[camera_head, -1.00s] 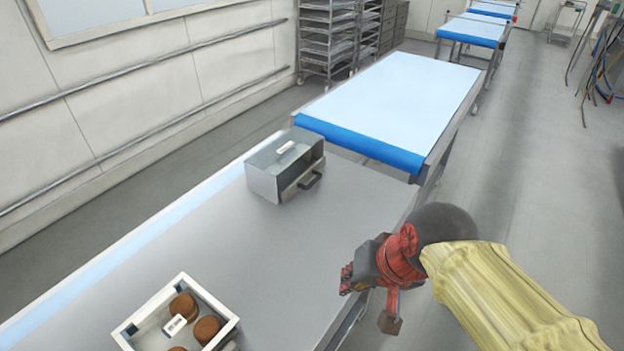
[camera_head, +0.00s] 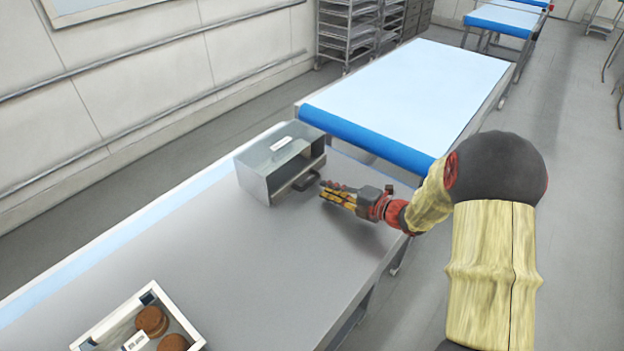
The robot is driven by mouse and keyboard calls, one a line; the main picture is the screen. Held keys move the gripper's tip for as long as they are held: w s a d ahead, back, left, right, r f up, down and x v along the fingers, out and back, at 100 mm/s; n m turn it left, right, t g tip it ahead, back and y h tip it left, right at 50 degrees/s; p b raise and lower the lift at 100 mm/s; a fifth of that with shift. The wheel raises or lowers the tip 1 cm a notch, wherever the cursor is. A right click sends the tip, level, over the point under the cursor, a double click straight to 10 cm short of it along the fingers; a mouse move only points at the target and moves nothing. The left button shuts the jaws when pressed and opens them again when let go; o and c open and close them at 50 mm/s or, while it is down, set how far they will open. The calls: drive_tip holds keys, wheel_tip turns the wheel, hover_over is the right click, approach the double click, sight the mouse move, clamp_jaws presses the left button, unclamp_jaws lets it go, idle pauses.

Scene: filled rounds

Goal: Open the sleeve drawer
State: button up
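The sleeve drawer is a grey metal box (camera_head: 258,183) with a small white label on top, standing near the far end of the steel table. Its drawer front with a dark handle (camera_head: 307,180) faces right, toward my gripper. The drawer looks closed or nearly so. My gripper (camera_head: 323,190) is red and black with yellowish fingers and points left. Its fingertips are just right of the handle, close to it. I cannot tell whether they touch it, or how far apart the fingers are.
The steel table (camera_head: 215,245) is clear between the box and a white tray (camera_head: 185,325) of brown round items at the lower left. A conveyor with a blue edge (camera_head: 365,140) stands just beyond the table. A wall runs along the left.

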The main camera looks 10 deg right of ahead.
sight(312, 180)
drive_tip(key=shift+w+d+f+m, duration=0.25)
drive_tip(key=shift+w+m, duration=0.05)
drive_tip(key=shift+w, duration=0.05)
drive_tip(key=b+x, duration=0.2)
drive_tip(key=x, duration=0.5)
drive_tip(key=shift+w+a, duration=0.15)
drive_tip(key=shift+w, duration=0.1)
drive_tip(key=shift+r, duration=0.1)
drive_tip(key=shift+c, duration=1.1)
clamp_jaws()
drive_tip(key=shift+s, duration=0.1)
